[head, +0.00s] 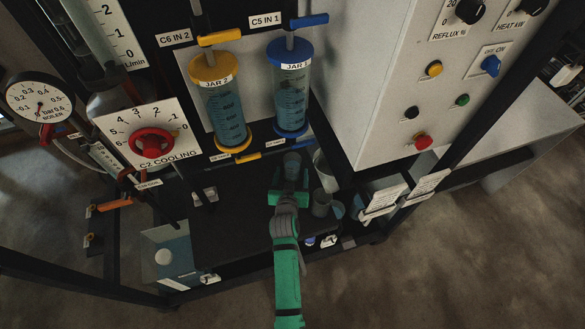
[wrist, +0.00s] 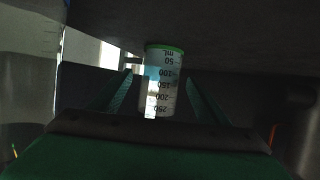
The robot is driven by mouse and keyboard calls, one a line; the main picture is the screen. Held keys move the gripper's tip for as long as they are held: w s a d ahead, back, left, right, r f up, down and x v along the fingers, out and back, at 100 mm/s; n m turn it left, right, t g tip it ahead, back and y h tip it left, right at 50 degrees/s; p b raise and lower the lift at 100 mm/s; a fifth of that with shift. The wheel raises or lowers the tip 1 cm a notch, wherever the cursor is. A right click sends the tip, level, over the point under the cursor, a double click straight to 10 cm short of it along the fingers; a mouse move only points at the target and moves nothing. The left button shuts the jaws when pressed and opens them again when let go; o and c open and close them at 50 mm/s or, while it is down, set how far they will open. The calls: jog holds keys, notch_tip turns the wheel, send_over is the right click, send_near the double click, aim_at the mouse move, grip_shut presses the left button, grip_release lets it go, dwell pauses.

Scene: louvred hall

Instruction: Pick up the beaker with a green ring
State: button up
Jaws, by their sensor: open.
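A clear beaker with a green ring (wrist: 162,85) stands between my gripper's two fingers in the wrist view, apart from both. Its black scale reads upside down, and the ring is at its upper end in that picture, against a dark surface. My gripper (wrist: 160,77) is open, with one finger on each side of the beaker. In the head view my green gripper (head: 290,178) reaches over the dark shelf (head: 235,225), and a small greyish beaker (head: 292,163) shows just beyond its fingers. Its ring cannot be made out there.
Other vessels, including a grey cup (head: 321,202) and a pale tall one (head: 325,170), stand close right of my gripper. Jar 1 (head: 290,92) and Jar 2 (head: 220,105) hang above and behind. The shelf left of my gripper is mostly clear.

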aim_at(293, 163)
jog(key=shift+x, duration=1.95)
jog(key=shift+r, duration=0.1)
jog(key=shift+c, duration=0.7)
jog(key=c, duration=1.3)
jog(key=shift+o, duration=0.2)
jog(key=shift+r, duration=0.1)
